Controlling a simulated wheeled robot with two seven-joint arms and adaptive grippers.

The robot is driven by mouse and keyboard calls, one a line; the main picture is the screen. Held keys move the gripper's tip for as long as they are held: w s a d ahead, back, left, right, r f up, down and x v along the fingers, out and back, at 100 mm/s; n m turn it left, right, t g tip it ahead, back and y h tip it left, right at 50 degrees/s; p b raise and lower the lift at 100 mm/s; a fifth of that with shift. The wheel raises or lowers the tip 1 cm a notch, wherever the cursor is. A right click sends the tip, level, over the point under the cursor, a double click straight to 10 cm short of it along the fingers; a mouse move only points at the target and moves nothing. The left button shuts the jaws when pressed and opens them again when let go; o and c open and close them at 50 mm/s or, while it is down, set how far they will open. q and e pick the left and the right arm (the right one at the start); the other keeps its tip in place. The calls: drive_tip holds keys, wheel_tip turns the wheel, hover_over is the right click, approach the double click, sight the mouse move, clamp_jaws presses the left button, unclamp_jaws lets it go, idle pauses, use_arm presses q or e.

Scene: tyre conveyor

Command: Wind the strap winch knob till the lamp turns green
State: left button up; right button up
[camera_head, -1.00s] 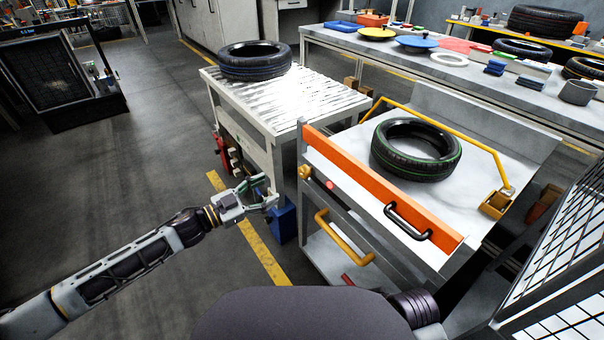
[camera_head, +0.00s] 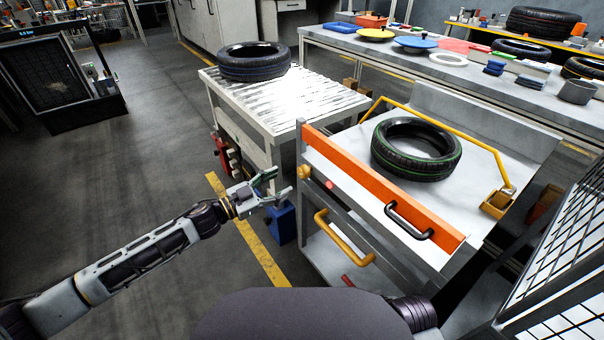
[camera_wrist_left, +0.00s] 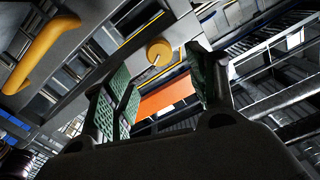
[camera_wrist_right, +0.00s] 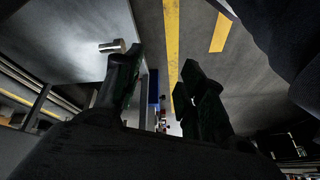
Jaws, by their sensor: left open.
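The round yellow winch knob (camera_head: 304,172) sits at the left end of the orange rail on the bench front. It also shows in the left wrist view (camera_wrist_left: 159,50). The lamp (camera_head: 330,185) beside it is red. My left gripper (camera_head: 280,184) is open and empty, just left of the knob and apart from it. In the left wrist view the knob appears beyond the gap between the green-padded fingers. A yellow strap bar (camera_head: 450,122) runs behind the tyre (camera_head: 416,150) lying on the bench. My right gripper (camera_wrist_right: 160,72) is open and empty, seen only in its wrist view.
The orange rail (camera_head: 375,183) carries a black handle (camera_head: 408,222). A yellow drawer handle (camera_head: 345,238) sticks out below. A roller conveyor (camera_head: 300,95) with another tyre (camera_head: 254,62) stands left of the bench. A mesh guard (camera_head: 565,250) stands right.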

sight(300, 173)
use_arm(q)
drive_tip(key=shift+b+x, duration=0.4)
drive_tip(key=shift+x, duration=2.7)
drive_tip(key=shift+b+x, duration=0.5)
drive_tip(key=shift+x, duration=0.5)
drive_tip(key=shift+w+d, duration=0.25)
drive_tip(key=shift+d, duration=0.15)
use_arm(e)
drive_tip(key=shift+t+y, duration=0.3)
drive_tip(key=shift+y, duration=0.1)
drive_tip(key=f, duration=0.2)
drive_tip(key=a+f, duration=0.1)
drive_tip(key=f, duration=0.2)
drive_tip(key=shift+w+a, duration=0.1)
drive_tip(key=shift+w, duration=0.05)
drive_tip(key=shift+r, duration=0.1)
